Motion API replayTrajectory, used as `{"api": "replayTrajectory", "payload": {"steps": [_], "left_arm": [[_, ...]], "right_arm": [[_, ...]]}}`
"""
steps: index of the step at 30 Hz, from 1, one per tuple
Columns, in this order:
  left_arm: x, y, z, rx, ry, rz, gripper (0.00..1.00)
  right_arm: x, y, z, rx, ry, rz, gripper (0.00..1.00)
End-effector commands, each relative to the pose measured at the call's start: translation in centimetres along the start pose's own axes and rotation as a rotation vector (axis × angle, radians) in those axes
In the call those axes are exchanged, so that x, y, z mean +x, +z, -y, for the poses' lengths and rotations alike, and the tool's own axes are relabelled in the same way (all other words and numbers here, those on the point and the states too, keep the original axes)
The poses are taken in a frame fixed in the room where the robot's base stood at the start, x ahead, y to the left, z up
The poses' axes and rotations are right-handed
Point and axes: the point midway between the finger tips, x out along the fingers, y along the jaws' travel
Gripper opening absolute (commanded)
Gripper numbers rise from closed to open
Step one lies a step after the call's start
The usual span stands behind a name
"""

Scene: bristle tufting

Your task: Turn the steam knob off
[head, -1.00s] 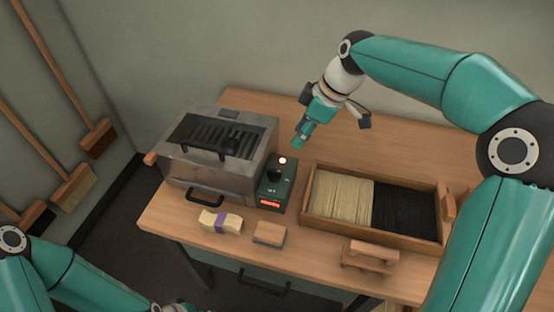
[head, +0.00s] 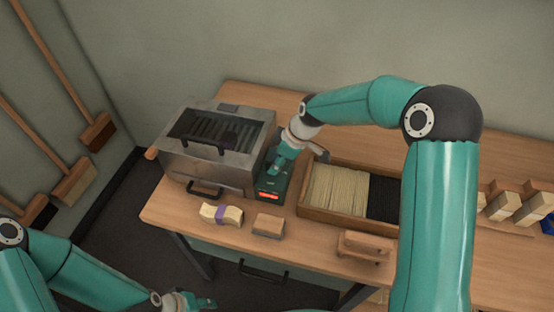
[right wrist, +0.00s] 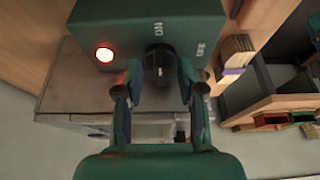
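The steam knob (right wrist: 157,58) is black and sits on a dark green control box (right wrist: 110,22) with an "ON" mark beside it. In the head view the box (head: 263,187) shows at the steamer's right side, but the knob is hidden behind my right gripper (head: 276,166). In the right wrist view my right gripper (right wrist: 159,76) is open, with one finger on each side of the knob. I cannot tell whether the fingers touch it. A lamp (right wrist: 104,54) on the box glows red-white. My left gripper (head: 196,302) is low at the bottom edge, its opening unclear.
The grey metal steamer (head: 206,175) stands left of the box. A wooden tray (head: 312,213) of pale and black bristles lies close on the right. A banded bundle (head: 221,214), a small wooden block (head: 268,225) and a wooden stand (head: 364,246) lie in front.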

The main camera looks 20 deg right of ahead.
Motion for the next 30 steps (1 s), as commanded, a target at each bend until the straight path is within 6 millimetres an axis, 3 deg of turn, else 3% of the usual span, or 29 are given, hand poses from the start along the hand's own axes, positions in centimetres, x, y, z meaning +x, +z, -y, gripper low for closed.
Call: {"api": "replayTrajectory", "payload": {"steps": [10, 17, 30], "left_arm": [[-0.05, 0.0, -0.02, 0.0, 0.0, 0.0, 0.4], [-0.05, 0.0, -0.02, 0.0, 0.0, 0.0, 0.4], [0.43, 0.0, 0.15, 0.0, 0.0, 0.0, 0.4]], "right_arm": [[0.39, 0.02, -0.02, 0.0, 0.001, 0.0, 0.39], [0.37, 0.02, -0.02, 0.001, 0.001, 0.0, 0.0], [0.47, -0.01, 0.0, 0.027, 0.014, 0.0, 0.0]]}}
